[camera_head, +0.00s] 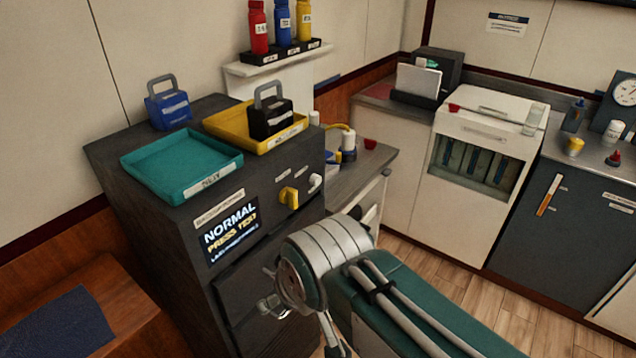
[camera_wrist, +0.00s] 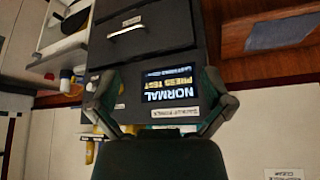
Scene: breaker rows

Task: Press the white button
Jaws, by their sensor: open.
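A white knob-like piece (camera_head: 315,182), which looks like the white button, is on the front of the dark cabinet (camera_head: 290,160), right of a yellow switch (camera_head: 288,197). The cabinet's screen (camera_head: 230,232) reads "NORMAL PRESS TEST" and is left of both. In the wrist view, which is upside down, my gripper (camera_wrist: 160,88) is open and empty, its two fingers on either side of the screen (camera_wrist: 170,88).
A teal tray (camera_head: 150,163) and a yellow tray (camera_head: 225,125) sit on the cabinet. A blue padlock (camera_head: 168,108) stands behind them; a black padlock (camera_head: 270,118) is in the yellow tray. A drawer handle (camera_wrist: 127,29) juts out near the screen. Wooden floor (camera_head: 470,300) lies open at right.

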